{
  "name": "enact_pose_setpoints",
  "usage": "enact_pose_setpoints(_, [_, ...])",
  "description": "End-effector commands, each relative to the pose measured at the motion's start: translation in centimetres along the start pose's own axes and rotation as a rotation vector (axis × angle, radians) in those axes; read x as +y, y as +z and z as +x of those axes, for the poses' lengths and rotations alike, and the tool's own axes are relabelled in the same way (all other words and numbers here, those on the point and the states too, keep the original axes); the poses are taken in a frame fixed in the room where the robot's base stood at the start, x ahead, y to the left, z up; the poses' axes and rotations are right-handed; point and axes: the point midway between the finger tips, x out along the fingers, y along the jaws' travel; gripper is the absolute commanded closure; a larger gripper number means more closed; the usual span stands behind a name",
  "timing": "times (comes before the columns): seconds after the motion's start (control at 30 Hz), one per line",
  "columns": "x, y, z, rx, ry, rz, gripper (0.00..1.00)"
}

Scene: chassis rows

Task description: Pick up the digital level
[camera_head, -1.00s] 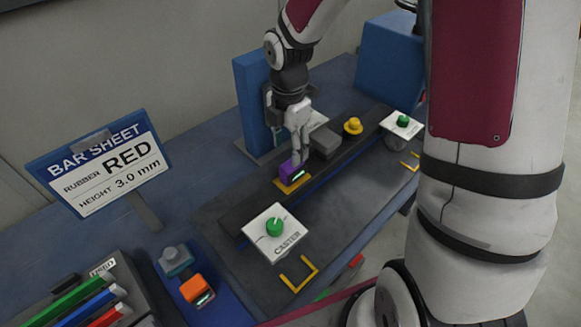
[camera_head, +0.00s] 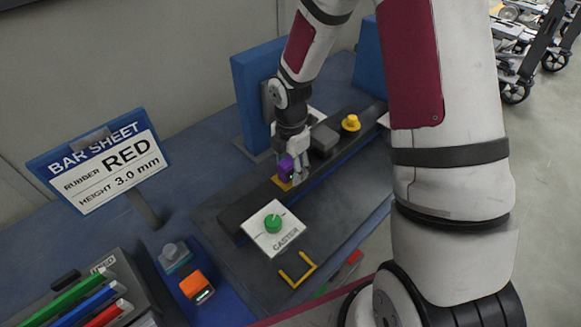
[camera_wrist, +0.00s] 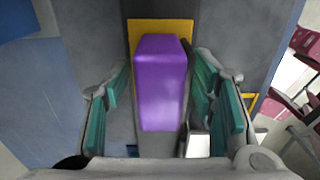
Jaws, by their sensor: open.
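The digital level, a purple block (camera_head: 287,165), is at a yellow pad (camera_head: 281,184) on the dark rail. In the wrist view the purple block (camera_wrist: 161,82) stands between my fingers, with the yellow pad (camera_wrist: 160,25) showing beyond its far end. My gripper (camera_wrist: 162,95) is open, with green-padded fingers on both sides of the block and narrow gaps beside it. In the head view my gripper (camera_head: 297,170) partly covers the block. Whether the block rests fully on the pad is hard to tell.
A grey block (camera_head: 323,140) and yellow knob (camera_head: 351,123) stand farther along the rail. A white CASTER plate with a green knob (camera_head: 273,223) is nearer. An orange device (camera_head: 197,287) sits on a blue tray. A blue upright panel (camera_head: 252,95) stands behind my gripper.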

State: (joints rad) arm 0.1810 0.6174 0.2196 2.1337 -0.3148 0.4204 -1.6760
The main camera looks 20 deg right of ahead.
Motion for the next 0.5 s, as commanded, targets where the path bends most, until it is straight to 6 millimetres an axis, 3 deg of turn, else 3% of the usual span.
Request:
enact_pose_setpoints(0.07, [0.01, 0.01, -0.02, 0.000, 0.000, 0.000, 0.53])
enact_pose_setpoints(0.27, [0.00, 0.01, -0.03, 0.000, 0.000, 0.001, 0.98])
enact_pose_setpoints(0.5, [0.02, 0.02, -0.05, 0.000, 0.001, 0.001, 1.00])
